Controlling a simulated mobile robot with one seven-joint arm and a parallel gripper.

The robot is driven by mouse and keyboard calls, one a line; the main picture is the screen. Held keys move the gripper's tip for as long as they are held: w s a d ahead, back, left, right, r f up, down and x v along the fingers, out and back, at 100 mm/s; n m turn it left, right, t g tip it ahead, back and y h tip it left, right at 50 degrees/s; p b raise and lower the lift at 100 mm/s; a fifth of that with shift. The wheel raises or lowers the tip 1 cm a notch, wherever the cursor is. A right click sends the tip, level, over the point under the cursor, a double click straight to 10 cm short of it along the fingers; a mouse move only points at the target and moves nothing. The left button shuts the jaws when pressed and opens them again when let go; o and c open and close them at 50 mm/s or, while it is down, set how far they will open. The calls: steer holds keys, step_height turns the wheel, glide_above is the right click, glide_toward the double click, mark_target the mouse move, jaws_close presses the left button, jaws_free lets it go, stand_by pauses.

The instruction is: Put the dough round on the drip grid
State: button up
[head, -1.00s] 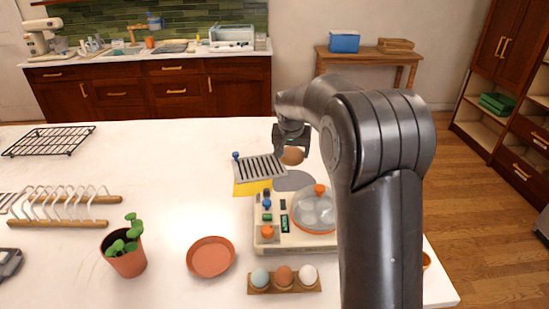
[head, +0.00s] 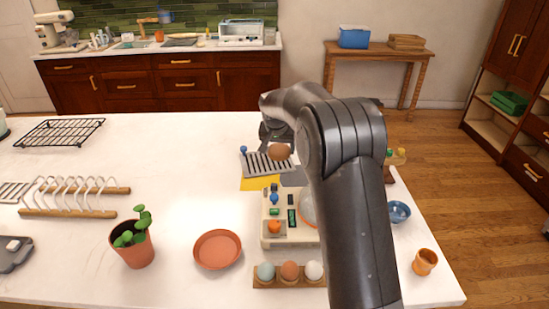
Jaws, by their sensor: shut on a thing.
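The dough round (head: 279,152) is a small brown ball held at my gripper (head: 276,140), beyond my bent arm. My gripper is shut on it, though the arm's links partly hide the fingers. The drip grid (head: 256,164) is a grey slatted plate on the white counter. In the picture the dough round overlaps the right part of the drip grid; it seems held above it, but the gap is hard to judge.
A yellow sheet (head: 258,184) lies at the grid's near edge. A cream appliance with knobs (head: 270,228) stands nearer, partly behind my arm. An egg holder (head: 290,282), terracotta saucer (head: 217,250) and potted plant (head: 138,245) are in front.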

steer(key=shift+w+a+f, duration=0.3)
steer(key=shift+a+f, duration=0.1)
steer(key=shift+a, duration=0.35)
steer(key=shift+f, duration=2.05)
steer(key=o, duration=1.2)
steer(key=shift+f, duration=0.15)
